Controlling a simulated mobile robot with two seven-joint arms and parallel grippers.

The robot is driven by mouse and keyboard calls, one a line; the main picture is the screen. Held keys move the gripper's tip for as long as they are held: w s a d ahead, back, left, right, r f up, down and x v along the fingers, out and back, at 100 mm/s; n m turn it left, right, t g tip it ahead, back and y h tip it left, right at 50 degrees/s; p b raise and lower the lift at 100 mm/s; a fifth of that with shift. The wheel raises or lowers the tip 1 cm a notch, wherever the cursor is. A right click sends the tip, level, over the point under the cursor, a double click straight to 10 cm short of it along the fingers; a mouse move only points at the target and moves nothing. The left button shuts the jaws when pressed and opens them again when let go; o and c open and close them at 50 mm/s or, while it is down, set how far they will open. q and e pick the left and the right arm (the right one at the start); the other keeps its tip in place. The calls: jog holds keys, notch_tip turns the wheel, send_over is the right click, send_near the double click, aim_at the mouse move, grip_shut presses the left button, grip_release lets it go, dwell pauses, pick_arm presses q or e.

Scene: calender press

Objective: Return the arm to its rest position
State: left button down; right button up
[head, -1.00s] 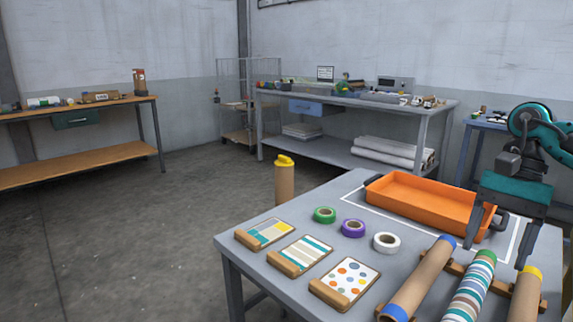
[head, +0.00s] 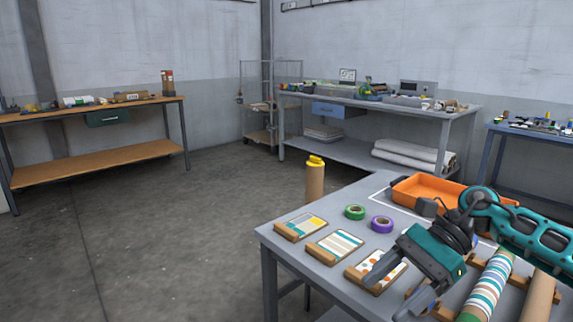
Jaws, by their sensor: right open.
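My right arm comes in from the right. Its teal and black gripper (head: 388,298) is open, with nothing seen between its fingers. It hangs over the front of the grey table (head: 290,247), in front of the dotted sample card (head: 361,271), which it partly covers. The striped roll (head: 490,283) and a plain brown roll (head: 540,297) lie right of the gripper. The arm passes in front of the orange tray (head: 412,197) and hides part of it. The white tape and most of the blue-ended roll are hidden. My left gripper is not in view.
Two more sample cards (head: 301,227) (head: 335,244), a green tape roll (head: 355,212) and a purple one (head: 381,224) are on the table. Workbenches (head: 100,155) line the walls. The floor to the left is clear.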

jog(key=s+a+r+m+t+y+p, duration=0.1)
jog(key=a+r+m+t+y+p, duration=0.25)
jog(key=a+m+y, duration=0.75)
notch_tip(320, 180, down, 8)
jog(key=d+m+t+h+p, duration=0.3)
jog(key=m+t+h, duration=1.05)
jog(key=m, duration=1.65)
jog(key=s+d+f+m+g+h, duration=0.1)
jog(key=s+d+f+m+h, duration=0.2)
jog(key=s+f+m, duration=0.3)
jog(key=s+d+f+m+g+h+p, duration=0.1)
jog(key=s+d+f+m+g+h, duration=0.1)
jog(key=s+f+m, duration=0.4)
notch_tip(320, 180, down, 2)
jog(key=d+m+h, duration=0.1)
jog(key=d+m, duration=0.1)
jog(key=m, duration=0.1)
jog(key=shift+s+f+p, duration=0.25)
jog(key=shift+p, duration=0.05)
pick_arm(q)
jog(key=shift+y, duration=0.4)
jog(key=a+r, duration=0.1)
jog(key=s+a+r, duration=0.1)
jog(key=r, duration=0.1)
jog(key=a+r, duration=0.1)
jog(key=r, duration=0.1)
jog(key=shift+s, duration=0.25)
pick_arm(e)
jog(key=shift+c, duration=0.4)
